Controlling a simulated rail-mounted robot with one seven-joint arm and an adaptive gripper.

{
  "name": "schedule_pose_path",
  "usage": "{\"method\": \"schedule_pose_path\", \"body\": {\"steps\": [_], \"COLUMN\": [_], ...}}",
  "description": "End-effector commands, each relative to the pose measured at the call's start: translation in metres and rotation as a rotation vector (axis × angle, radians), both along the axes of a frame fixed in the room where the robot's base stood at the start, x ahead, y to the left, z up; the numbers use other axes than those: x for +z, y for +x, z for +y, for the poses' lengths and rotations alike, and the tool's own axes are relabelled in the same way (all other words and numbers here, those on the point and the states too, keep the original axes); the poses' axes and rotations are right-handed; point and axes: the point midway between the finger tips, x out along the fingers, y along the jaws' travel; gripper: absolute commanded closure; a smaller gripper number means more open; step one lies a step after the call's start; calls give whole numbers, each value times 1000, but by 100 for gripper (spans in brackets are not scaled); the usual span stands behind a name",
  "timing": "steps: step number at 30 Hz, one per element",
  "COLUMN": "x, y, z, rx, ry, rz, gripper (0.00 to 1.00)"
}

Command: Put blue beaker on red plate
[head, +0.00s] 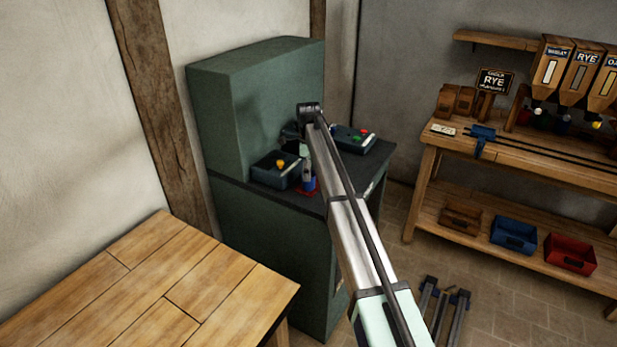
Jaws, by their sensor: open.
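A small blue beaker (309,184) shows on the dark top of the green cabinet, near its front edge. It appears to stand on or just above the red plate (314,192), of which only a part of the rim shows. My gripper (308,176) points down right over the beaker, at the far end of my arm. It is open, but the fingers are tiny here. I cannot tell whether they touch the beaker. My arm crosses in front and hides part of the cabinet top.
A control box with a yellow button (275,168) sits left of the plate. Another box with red and green buttons (354,139) sits behind right. The tall green housing (265,100) rises at the back. A wooden table (150,290) is clear at front left.

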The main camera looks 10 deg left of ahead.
Motion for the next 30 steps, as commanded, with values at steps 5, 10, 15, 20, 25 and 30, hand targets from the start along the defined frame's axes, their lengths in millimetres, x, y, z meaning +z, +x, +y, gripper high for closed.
{"method": "schedule_pose_path", "body": {"steps": [5,10,15,20,25,30], "x": [34,66,87,97,98,98], "y": [1,1,1,0,0,0], "z": [0,0,0,0,0,0], "rx": [0,0,0,0,0,0], "ry": [1,1,0,0,0,0], "rz": [-2,-2,-1,0,1,0], "gripper": [25,25,25,25,25,25]}}
